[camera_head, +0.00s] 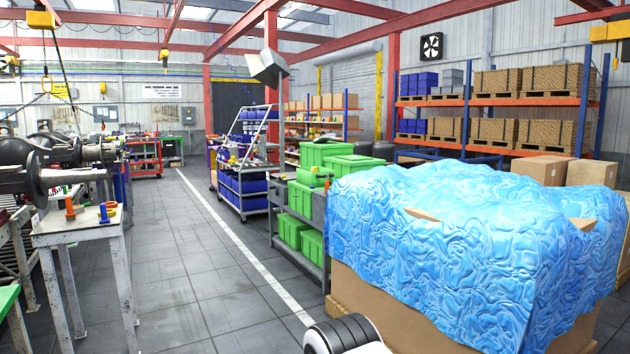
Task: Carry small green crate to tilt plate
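Several green crates are on a dark grey shelf trolley (322,273) right of the middle. On its upper level are a back crate (318,151), a crate to the right (355,161) and a crate at the front (301,197). Two more, a lower left crate (291,231) and a lower right crate (313,246), sit on its lower shelf. I cannot tell which one is the small green crate. I cannot pick out the tilt plate for sure. Neither gripper shows.
A large box under blue wrap (470,250) fills the right foreground, beside the trolley. A worn white table (85,232) with small orange and blue parts stands at left. A rack of blue bins (243,190) is behind the trolley. The tiled floor between is clear, with a white line.

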